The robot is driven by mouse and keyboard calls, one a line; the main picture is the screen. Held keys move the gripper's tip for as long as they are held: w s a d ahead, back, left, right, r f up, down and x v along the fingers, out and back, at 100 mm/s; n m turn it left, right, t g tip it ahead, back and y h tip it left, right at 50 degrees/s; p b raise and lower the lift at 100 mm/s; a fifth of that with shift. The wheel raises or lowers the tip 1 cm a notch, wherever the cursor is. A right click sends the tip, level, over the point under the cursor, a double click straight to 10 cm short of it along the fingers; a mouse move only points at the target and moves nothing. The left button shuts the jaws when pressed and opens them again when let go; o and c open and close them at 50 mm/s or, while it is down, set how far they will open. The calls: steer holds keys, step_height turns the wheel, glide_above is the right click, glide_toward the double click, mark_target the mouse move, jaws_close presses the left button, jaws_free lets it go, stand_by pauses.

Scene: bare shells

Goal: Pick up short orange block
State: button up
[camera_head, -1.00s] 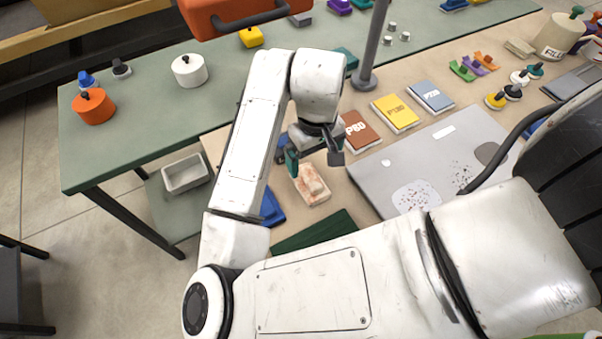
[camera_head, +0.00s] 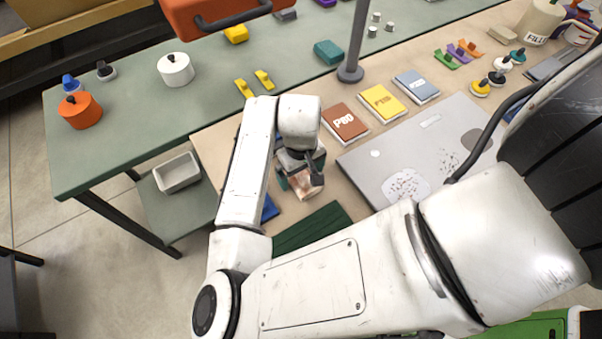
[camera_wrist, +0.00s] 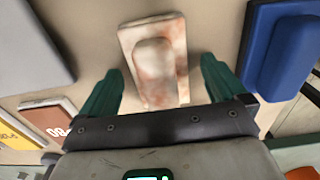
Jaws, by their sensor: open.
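A short block (camera_head: 306,188), cream with orange-brown stains, lies on the tan table top below my gripper. In the wrist view it is a flat rectangular plate (camera_wrist: 130,38) with a rounded raised grip (camera_wrist: 154,62). My gripper (camera_wrist: 162,68) is open, with one green finger on each side of the block and a gap on both sides. In the head view my gripper (camera_head: 299,177) hides part of the block. I cannot tell the exact height of the fingers above the table.
A blue block (camera_wrist: 285,45) lies right of the stained block in the wrist view. A grey panel (camera_head: 372,168) and a brown book (camera_head: 345,123) lie close by. A dark green ribbed piece (camera_head: 312,228) lies nearer me. A post (camera_head: 355,45) stands behind.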

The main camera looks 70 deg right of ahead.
steer(key=shift+c, duration=0.4)
steer(key=c, duration=1.1)
steer(key=shift+r, duration=0.15)
steer(key=shift+r, duration=0.5)
steer(key=s+a+r, duration=0.1)
steer(key=s+r, duration=0.3)
steer(key=s+a+r+b, duration=0.1)
steer(key=s+a+r, duration=0.1)
steer(key=s+r, duration=0.2)
steer(key=s+a+r, duration=0.2)
steer(key=s+r, duration=0.1)
steer(key=s, duration=0.2)
steer(key=shift+s+r+b, duration=0.1)
steer(key=shift+r+b, duration=0.3)
steer(key=o, duration=0.6)
steer(key=shift+c, duration=0.2)
steer(key=c, duration=0.4)
